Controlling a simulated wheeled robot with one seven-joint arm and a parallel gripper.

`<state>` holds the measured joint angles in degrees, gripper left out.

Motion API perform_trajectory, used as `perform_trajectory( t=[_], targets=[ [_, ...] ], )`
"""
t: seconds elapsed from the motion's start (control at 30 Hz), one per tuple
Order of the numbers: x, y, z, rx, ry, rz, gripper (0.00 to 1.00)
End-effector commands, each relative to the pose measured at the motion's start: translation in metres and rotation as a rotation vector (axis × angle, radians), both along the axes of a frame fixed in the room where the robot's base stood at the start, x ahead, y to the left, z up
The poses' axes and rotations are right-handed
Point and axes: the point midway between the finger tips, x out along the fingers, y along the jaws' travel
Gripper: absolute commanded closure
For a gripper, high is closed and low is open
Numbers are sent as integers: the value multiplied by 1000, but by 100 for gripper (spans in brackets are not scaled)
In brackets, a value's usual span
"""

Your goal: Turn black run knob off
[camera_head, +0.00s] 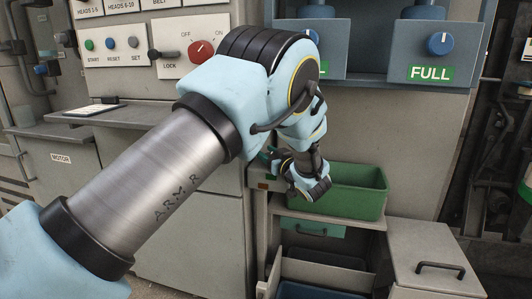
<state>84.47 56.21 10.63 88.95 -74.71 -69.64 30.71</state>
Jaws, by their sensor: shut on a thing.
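My arm crosses the view from the lower left and bends down at the centre. I cannot pick out a black run knob; my wrist and forearm cover part of the machine front there.
A blue knob (440,43) is above the FULL label (431,73). A grey drawer box (437,262) stands lower right.

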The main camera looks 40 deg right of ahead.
Motion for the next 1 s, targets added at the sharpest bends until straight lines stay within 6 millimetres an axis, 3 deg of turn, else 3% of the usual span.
perform_trajectory(
  t=[0.3, 0.77, 1.0],
  targets=[
    [0, 0, 0, -1, -1, 0, 19],
    [1, 1, -1, 0, -1, -12, 19],
    [0, -3, -2, 1, -2, -152, 19]
  ],
)
